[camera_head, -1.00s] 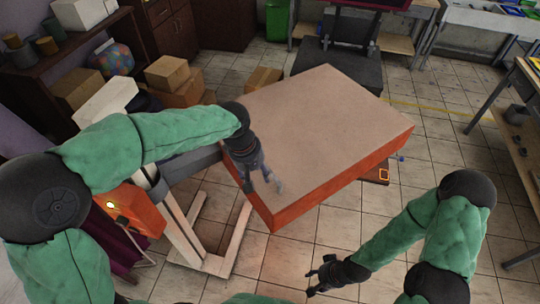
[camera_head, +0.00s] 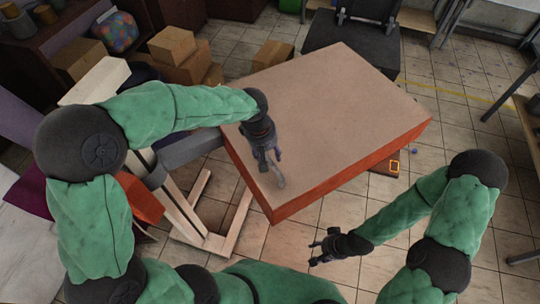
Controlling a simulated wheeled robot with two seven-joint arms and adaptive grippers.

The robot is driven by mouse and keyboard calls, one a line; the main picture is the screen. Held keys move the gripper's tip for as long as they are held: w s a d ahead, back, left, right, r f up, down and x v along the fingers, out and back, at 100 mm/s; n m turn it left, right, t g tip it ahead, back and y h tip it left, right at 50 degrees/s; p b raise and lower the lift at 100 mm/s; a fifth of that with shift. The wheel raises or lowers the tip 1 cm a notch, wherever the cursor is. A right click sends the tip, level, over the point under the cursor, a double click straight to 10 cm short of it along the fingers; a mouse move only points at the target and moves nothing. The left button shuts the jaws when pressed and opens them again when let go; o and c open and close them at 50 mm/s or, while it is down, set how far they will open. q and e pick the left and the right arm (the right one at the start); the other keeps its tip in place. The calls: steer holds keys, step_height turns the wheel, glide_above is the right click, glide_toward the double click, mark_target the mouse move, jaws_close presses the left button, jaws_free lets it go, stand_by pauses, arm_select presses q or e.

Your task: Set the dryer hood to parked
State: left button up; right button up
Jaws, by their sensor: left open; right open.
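The dryer hood (camera_head: 340,110) is a large box with a tan top and orange-red sides, carried on a grey arm (camera_head: 190,150) from a pale stand on the left. It sits askew in the middle of the view. My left gripper (camera_head: 274,182) is open over the hood's near left part, pointing down; I cannot tell whether it touches the hood. My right gripper (camera_head: 312,252) is open and empty, in front of the hood's near edge and apart from it. What lies under the hood is hidden.
Cardboard boxes (camera_head: 175,45) stand at the back left beside a dark shelf. A black machine (camera_head: 355,40) stands behind the hood. Tiled floor is free at right.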

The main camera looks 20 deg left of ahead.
arm_select(q)
steer(key=shift+w+d+f, duration=0.1)
steer(key=shift+f, duration=0.55)
steer(key=shift+w+d+f, duration=0.1)
steer(key=shift+f, duration=0.55)
steer(key=shift+s, duration=0.1)
jaws_close()
